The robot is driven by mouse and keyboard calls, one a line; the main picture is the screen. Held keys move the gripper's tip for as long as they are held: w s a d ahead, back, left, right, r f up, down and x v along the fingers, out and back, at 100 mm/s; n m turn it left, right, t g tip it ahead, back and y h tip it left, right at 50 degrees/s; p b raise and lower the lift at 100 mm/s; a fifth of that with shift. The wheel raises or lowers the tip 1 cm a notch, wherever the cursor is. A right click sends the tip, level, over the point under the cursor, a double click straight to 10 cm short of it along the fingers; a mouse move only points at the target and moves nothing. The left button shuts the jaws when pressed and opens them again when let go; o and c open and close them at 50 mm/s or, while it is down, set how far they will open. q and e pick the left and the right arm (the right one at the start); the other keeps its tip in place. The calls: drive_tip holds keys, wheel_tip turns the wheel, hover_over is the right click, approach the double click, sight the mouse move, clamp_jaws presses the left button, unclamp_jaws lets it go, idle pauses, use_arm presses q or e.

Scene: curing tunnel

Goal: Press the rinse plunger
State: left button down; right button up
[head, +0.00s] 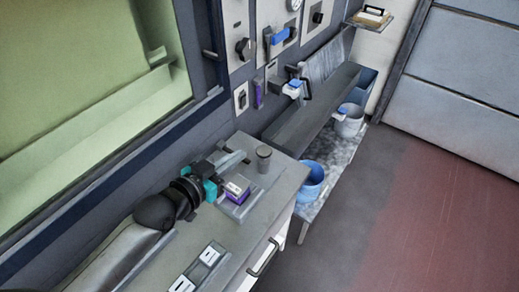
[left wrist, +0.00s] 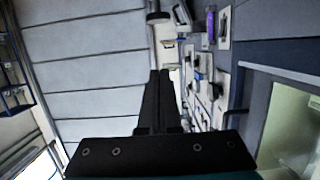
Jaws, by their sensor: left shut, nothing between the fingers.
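My left gripper (head: 236,160) reaches over the grey counter in the head view, its fingers shut and empty. In the left wrist view its dark fingers (left wrist: 157,100) lie together, pointing toward the wall fittings. A blue-and-white fitting (head: 293,89) with a dark handle beside it sits on the wall above the long trough. I cannot tell for certain which fitting is the rinse plunger. The gripper is apart from that fitting, nearer the camera and lower left of it. My right gripper is in neither view.
A grey cup (head: 264,158) and a purple-and-white box (head: 238,190) stand on the counter (head: 226,226) close to my left gripper. Wall panels carry a black knob (head: 243,48) and a blue handle (head: 279,36). A blue bucket (head: 311,180) stands beyond the counter. The floor at right is clear.

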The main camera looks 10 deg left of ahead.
use_arm(q)
hover_over(260, 151)
drive_tip(key=s, duration=0.2)
wheel_tip(260, 151, down, 2)
drive_tip(key=f, duration=0.1)
drive_tip(key=f+b, duration=0.1)
drive_tip(key=f, duration=0.1)
drive_tip(key=shift+w+d+f, duration=0.15)
drive_tip(key=shift+w+f, duration=0.1)
drive_tip(key=shift+f, duration=0.5)
drive_tip(key=shift+b, duration=0.3)
